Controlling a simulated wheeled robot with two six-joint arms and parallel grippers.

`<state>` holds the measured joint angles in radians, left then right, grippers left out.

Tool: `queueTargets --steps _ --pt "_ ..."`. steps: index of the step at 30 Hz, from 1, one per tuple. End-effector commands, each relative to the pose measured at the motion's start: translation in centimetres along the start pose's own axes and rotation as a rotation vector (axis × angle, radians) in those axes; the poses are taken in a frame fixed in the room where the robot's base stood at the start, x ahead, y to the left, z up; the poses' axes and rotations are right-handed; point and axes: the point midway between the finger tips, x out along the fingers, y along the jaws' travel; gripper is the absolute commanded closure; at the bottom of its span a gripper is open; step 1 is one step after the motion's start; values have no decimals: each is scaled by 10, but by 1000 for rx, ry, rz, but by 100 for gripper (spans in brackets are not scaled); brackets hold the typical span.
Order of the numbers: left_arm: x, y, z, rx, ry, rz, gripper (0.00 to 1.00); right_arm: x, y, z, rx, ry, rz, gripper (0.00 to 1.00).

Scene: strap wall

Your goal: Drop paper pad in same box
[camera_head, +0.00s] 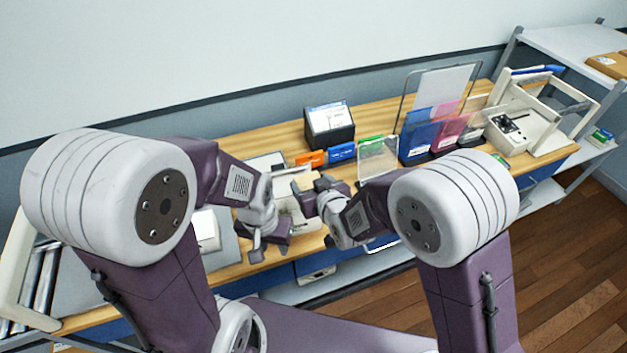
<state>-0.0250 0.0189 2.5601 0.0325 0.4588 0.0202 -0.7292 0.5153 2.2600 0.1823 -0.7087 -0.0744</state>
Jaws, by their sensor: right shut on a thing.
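My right gripper (316,194) is over the middle of the wooden bench, with its fingers pointing left. It is shut on a pale, flat thing (301,181), likely the paper pad, mostly hidden by the fingers. A cream box-like thing (301,216) lies below and between the two grippers; its inside is not clear. My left gripper (270,243) is lower and to the left, near the bench's front edge, and looks empty. Its finger gap is not clear from this angle. I cannot tell which container is the box meant.
A grey shelf (560,40) stands at the right.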

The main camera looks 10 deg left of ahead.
Motion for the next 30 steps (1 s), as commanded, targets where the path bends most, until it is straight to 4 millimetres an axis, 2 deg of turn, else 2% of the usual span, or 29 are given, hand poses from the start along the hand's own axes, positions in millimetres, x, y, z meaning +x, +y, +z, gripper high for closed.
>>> queueTargets --steps 3,9,17,18,21,30 --pt "18 0 2 0 0 0 64 11 0 20 0 -2 0 69" --pt "36 -1 4 0 0 0 64 23 0 42 1 -1 1 69" --pt "35 -1 4 0 0 0 64 23 0 42 1 0 0 69" --pt "35 -1 4 0 0 0 64 23 0 42 1 0 0 29" --pt "35 -1 4 0 0 0 64 23 0 42 1 0 0 7" --pt "35 -1 4 0 0 0 64 22 0 42 1 0 0 7"
